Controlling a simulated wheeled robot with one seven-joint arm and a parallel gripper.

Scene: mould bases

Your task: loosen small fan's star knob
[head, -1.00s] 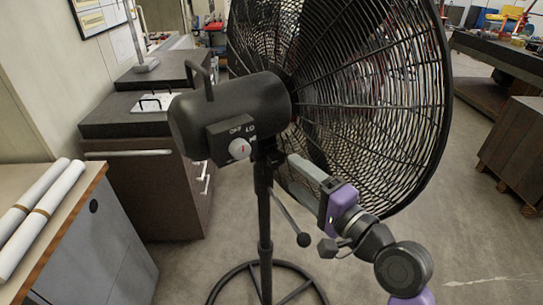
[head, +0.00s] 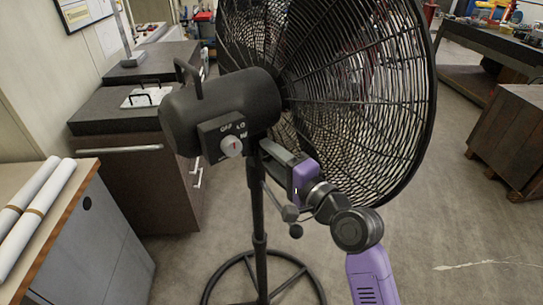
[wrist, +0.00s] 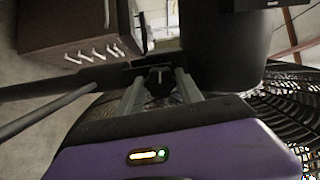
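My gripper (head: 270,148) reaches the fan's neck from the right, just below the housing. In the wrist view my gripper (wrist: 158,82) is open, a finger on either side. A small dark knob (wrist: 159,77) shows at the neck between the fingertips, with a gap visible beside it. I cannot tell whether it is fully between them. The head view hides this knob behind my gripper.
The fan's wire cage (head: 365,110) rises close to the right of my gripper. A dark cabinet (head: 130,165) stands left. Open floor lies at right.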

